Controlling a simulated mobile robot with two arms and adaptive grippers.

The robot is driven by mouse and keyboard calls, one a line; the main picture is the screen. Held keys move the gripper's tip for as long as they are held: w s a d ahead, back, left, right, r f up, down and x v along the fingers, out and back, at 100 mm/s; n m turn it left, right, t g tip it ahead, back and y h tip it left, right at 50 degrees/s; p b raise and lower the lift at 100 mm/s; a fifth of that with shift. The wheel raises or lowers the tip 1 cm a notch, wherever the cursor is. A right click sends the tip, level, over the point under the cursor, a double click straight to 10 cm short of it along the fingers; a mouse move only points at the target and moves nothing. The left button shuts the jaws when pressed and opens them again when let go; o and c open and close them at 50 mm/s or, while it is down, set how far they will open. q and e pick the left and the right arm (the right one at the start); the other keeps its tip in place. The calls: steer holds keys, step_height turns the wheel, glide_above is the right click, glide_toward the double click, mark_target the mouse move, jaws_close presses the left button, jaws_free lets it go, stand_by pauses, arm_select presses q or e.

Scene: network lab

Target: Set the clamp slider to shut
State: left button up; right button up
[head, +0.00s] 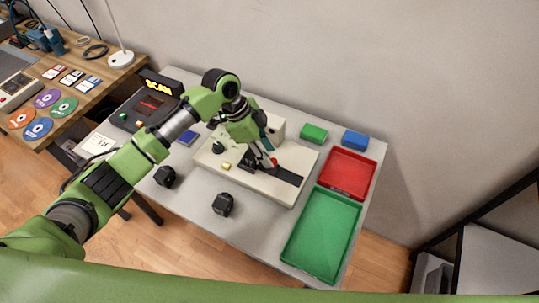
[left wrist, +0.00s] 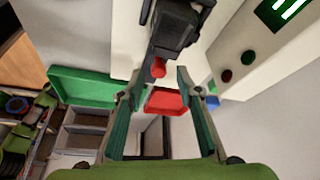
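The clamp slider has a red knob (head: 274,162) and sits on a white fixture (head: 232,168) in the middle of the table. A dark rail (head: 288,176) runs from it towards the lower right. My left gripper (head: 266,158) reaches down over the slider from the upper left. In the left wrist view, the left gripper (left wrist: 160,78) is open, with its two fingers either side of the red knob (left wrist: 158,67). I cannot tell whether the fingers touch the knob. A black block (left wrist: 174,28) carries the knob.
A red tray (head: 373,176) and a green tray (head: 350,244) stand at the right. Green (head: 314,133) and blue (head: 355,140) blocks lie behind. Black objects (head: 223,204) (head: 165,176) lie in front. A scanner box (head: 145,111) stands left.

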arm_select(q)
steer(key=v, duration=1)
